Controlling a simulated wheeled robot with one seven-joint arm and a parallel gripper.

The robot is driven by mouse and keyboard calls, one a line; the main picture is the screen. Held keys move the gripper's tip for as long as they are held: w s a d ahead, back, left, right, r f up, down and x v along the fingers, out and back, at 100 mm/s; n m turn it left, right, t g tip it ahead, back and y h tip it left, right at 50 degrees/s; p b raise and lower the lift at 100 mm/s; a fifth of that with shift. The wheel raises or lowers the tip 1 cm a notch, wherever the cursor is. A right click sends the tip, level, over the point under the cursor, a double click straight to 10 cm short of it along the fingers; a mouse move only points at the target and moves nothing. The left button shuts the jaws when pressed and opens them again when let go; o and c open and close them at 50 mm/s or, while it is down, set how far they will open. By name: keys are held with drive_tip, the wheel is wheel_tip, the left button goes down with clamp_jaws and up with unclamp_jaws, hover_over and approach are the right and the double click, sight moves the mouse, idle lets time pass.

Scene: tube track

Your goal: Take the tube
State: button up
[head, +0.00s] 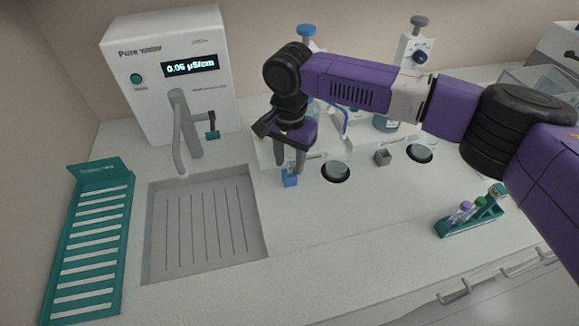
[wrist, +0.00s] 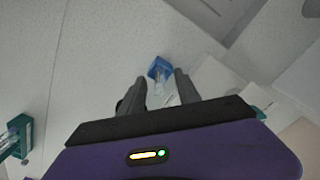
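A small blue holder (head: 290,181) stands on the white bench just right of the sink. In the wrist view the blue holder (wrist: 160,66) lies just past my fingertips, with a pale, clear tube-like piece (wrist: 158,84) at it, between the fingers. My gripper (head: 291,168) points down over the holder, with its fingers apart; they also show apart in the wrist view (wrist: 160,80). I cannot tell whether a finger touches the piece.
The grey sink (head: 205,230) and its tap (head: 183,130) are left of my gripper, before the water unit (head: 165,85). A green slotted panel (head: 90,245) is far left. Pipette stands are behind my arm. The bench front is clear.

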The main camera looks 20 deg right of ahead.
clamp_jaws()
drive_tip(key=shift+r, duration=0.1)
idle(0.3)
wheel_tip(320, 180, up, 20)
drive_tip(key=b, duration=0.2)
idle(0.3)
